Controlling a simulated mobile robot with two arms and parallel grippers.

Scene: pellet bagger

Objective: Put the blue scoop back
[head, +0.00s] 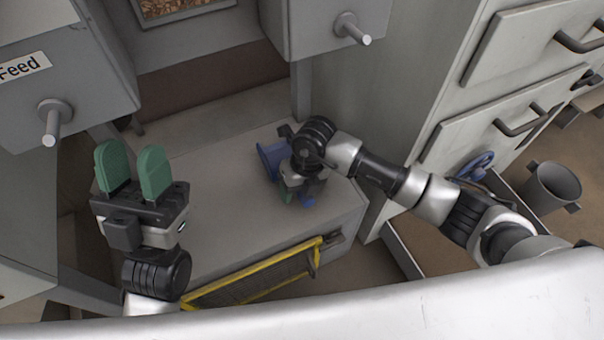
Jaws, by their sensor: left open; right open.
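The blue scoop (270,157) lies on the grey box top (215,220) in the middle of the head view. My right gripper (296,196) points down over it and hides its middle; another blue bit shows beside the fingers. That gripper is open, its green fingers mostly hidden, and I cannot tell whether they touch the scoop. My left gripper (133,168) is open and empty at the left, its two green fingers pointing up, away from the scoop.
Grey hoppers with knobs (345,25) stand at the back, one labelled Feed (22,66). A drawer cabinet (500,130) stands right, with a blue object (475,166) and grey bin (552,187) near it. A yellow-edged frame (255,275) is at the front.

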